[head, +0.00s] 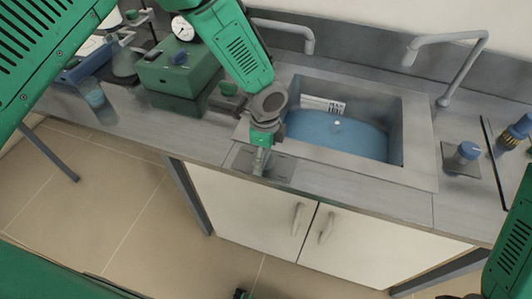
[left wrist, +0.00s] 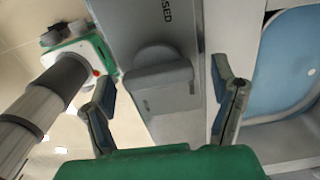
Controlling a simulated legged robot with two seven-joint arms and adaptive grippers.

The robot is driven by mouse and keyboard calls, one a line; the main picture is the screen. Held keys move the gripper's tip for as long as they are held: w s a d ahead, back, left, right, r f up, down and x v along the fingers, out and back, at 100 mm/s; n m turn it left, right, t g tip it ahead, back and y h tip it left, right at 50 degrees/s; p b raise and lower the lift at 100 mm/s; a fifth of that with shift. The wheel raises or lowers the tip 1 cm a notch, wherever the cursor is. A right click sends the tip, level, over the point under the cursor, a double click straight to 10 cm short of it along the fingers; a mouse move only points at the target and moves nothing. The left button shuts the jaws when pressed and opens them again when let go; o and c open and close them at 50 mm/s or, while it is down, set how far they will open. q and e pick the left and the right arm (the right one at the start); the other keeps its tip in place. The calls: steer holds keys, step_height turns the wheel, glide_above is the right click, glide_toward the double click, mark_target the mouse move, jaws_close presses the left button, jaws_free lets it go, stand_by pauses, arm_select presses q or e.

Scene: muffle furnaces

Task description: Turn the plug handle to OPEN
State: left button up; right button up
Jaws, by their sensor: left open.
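The plug handle (left wrist: 158,78) is a grey, rounded grip on a flat grey plate (left wrist: 130,20) in the left wrist view. My right gripper is not clearly seen.
A sink (head: 418,140) with blue water lies just right and behind the plate. Two grey taps (head: 460,75) stand behind it. A green box (head: 175,72) and glassware are at left. White cupboard doors (head: 265,215) are below.

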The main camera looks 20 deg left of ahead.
mark_target(266, 155)
arm_select(q)
step_height(266, 155, up, 12)
stand_by(0.4)
steer(key=shift+w, duration=0.1)
steer(key=shift+f, duration=0.1)
stand_by(0.4)
